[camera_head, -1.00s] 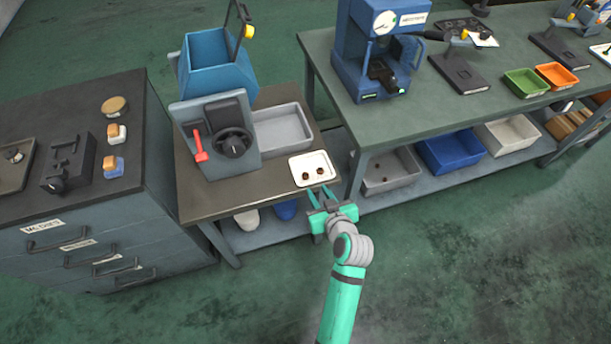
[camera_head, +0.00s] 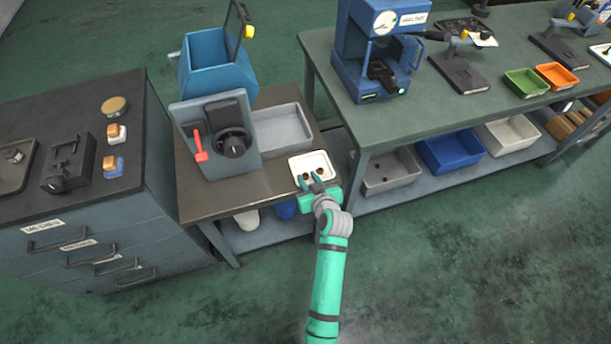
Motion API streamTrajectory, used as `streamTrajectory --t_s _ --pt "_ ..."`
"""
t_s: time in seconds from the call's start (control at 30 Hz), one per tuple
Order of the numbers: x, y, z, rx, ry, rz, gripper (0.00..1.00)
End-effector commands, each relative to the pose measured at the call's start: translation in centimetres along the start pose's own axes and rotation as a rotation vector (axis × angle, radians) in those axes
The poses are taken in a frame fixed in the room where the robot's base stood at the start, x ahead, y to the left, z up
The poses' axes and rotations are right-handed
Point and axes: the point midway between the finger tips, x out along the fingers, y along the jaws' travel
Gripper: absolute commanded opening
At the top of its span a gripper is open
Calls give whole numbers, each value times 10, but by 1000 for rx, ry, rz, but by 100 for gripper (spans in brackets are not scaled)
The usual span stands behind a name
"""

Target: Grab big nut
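Two small dark brown nuts lie in a white tray (camera_head: 311,158) at the front right corner of the small bench. The left nut (camera_head: 304,175) and the right nut (camera_head: 319,170) look much alike in size, so I cannot tell which is the big one. My green gripper (camera_head: 311,181) is at the tray's front edge, its two fingers apart and pointing toward the nuts. Nothing shows between the fingers. I cannot tell how high the fingertips are above the tray or whether they touch a nut.
The small bench (camera_head: 205,203) also carries a machine with a red lever (camera_head: 200,145), a black handwheel (camera_head: 234,143) and a grey bin (camera_head: 281,128). A larger green bench (camera_head: 430,110) with a blue press (camera_head: 372,50) stands to the right. Open floor lies in front.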

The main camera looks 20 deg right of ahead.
Motion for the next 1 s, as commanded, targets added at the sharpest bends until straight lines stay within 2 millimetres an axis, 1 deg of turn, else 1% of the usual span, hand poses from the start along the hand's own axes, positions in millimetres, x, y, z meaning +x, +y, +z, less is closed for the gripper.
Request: streamTrajectory --t_s 0.23,0.33,0.37,0.77,0.87,0.97,1.0 --pt "2 0 0 0 0 0 27" --pt "2 0 0 0 0 0 3" --pt "2 0 0 0 0 0 0" --pt "0 0 -3 -1 1 -1 0" --pt "-3 0 -9 -1 1 -1 0" --pt "-9 0 -21 -2 3 -1 0" --pt "-13 0 -28 -3 4 0 0"
